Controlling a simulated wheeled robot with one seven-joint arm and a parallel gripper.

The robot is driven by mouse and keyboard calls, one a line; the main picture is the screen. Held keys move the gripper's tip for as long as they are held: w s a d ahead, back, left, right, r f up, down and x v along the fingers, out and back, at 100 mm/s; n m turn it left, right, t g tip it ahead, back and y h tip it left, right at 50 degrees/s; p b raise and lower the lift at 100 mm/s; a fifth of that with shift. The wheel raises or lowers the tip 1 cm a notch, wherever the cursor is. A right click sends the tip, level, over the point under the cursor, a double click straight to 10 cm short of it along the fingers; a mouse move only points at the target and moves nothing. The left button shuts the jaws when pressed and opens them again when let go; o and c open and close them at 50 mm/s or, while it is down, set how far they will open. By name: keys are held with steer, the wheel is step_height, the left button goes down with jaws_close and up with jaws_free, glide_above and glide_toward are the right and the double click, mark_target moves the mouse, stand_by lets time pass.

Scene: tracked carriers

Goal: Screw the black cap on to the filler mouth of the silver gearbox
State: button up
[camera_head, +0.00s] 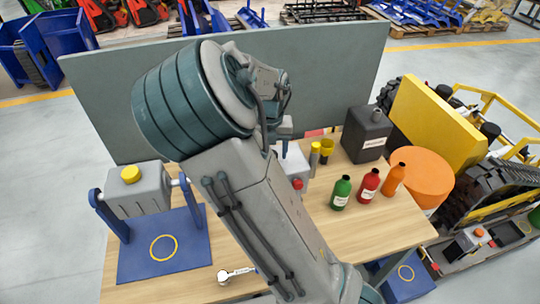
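A silver-grey ribbed housing (150,197), which looks like the gearbox, hangs between the uprights of a blue stand (135,262) at the left of the table. A yellow cap or knob (130,174) sits on its top. A second pale grey box (294,166) is half hidden behind my arm, with a red round part on its front. What looks like my gripper (286,128) is above this pale box. Its fingertips are hidden, so its opening and any load cannot be told. I cannot make out a loose black cap or an open filler mouth.
Green (341,193), red (367,184) and orange (394,179) bottles stand right of my arm. Behind them is a dark canister (364,136); yellow-topped parts (326,150) stand beside it. A grey panel (340,70) backs the table.

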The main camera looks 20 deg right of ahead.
steer(key=n, duration=0.7)
steer(key=shift+n, duration=0.3)
steer(key=n, duration=0.7)
steer(key=shift+b, duration=0.4)
steer(key=n+b, duration=0.1)
steer(key=n, duration=0.5)
steer(key=shift+f+b, duration=0.1)
steer(key=shift+b, duration=0.2)
steer(key=n+b, duration=0.1)
steer(key=n, duration=0.3)
steer(key=shift+n+b, duration=0.3)
steer(key=shift+n, duration=0.9)
steer(key=c, duration=1)
steer(key=shift+c, duration=0.2)
